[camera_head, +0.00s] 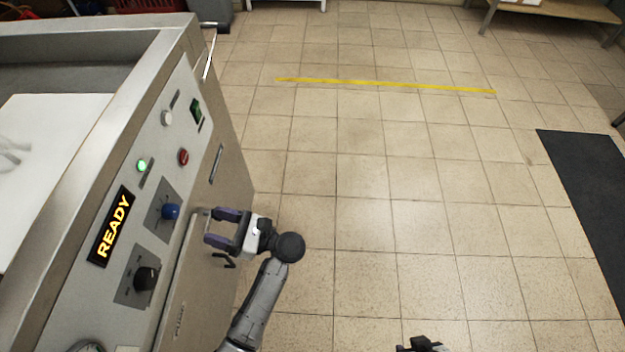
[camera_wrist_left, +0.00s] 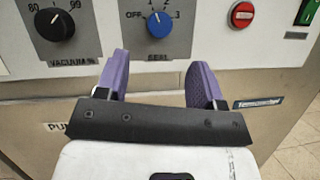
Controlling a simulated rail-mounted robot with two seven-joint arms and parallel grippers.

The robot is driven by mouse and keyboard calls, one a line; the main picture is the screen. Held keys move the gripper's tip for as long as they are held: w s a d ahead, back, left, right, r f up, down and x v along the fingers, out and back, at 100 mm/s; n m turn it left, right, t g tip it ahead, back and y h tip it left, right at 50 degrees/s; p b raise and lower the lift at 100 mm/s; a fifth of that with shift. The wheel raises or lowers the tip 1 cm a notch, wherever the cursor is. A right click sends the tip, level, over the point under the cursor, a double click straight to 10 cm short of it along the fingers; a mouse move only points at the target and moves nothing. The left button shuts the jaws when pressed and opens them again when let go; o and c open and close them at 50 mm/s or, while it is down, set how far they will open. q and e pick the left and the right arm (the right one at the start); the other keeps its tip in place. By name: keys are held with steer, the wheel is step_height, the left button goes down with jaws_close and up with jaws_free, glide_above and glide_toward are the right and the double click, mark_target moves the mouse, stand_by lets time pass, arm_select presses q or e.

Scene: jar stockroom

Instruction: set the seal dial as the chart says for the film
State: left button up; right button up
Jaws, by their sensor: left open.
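The seal dial is a blue knob (camera_head: 170,211) on a grey plate on the machine's slanted front panel. In the left wrist view the blue knob (camera_wrist_left: 158,24) sits above the word SEAL, with OFF at its left and 3 at its right; its exact setting is hard to read. My left gripper (camera_head: 214,227) has purple fingers, open and empty, in front of the panel to the right of the dial. In the wrist view its fingers (camera_wrist_left: 160,68) are below the knob, apart from it. A dark part at the bottom edge may be my right gripper (camera_head: 421,344). No chart is readable.
A black vacuum knob (camera_head: 147,278) is near the seal dial. A READY display (camera_head: 110,227), a lit green lamp (camera_head: 142,165), a red button (camera_head: 184,156) and a green switch (camera_head: 197,111) share the panel. Open tiled floor lies right, with a dark mat (camera_head: 590,190).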

arm_select(q)
steer(key=w+d+r+n+t+h, duration=0.1)
steer(key=w+d+n+t+h, duration=0.4)
steer(key=d+n+t+h, duration=0.3)
steer(key=w+d+r+n+t+h, duration=0.2)
steer(key=w+d+n+t+h, duration=0.3)
steer(key=n+h, duration=1.5)
steer(key=shift+w+d+r+n+t+h+b, duration=0.25)
steer(key=shift+d+n+t, duration=1.95)
steer(key=shift+d, duration=2.15)
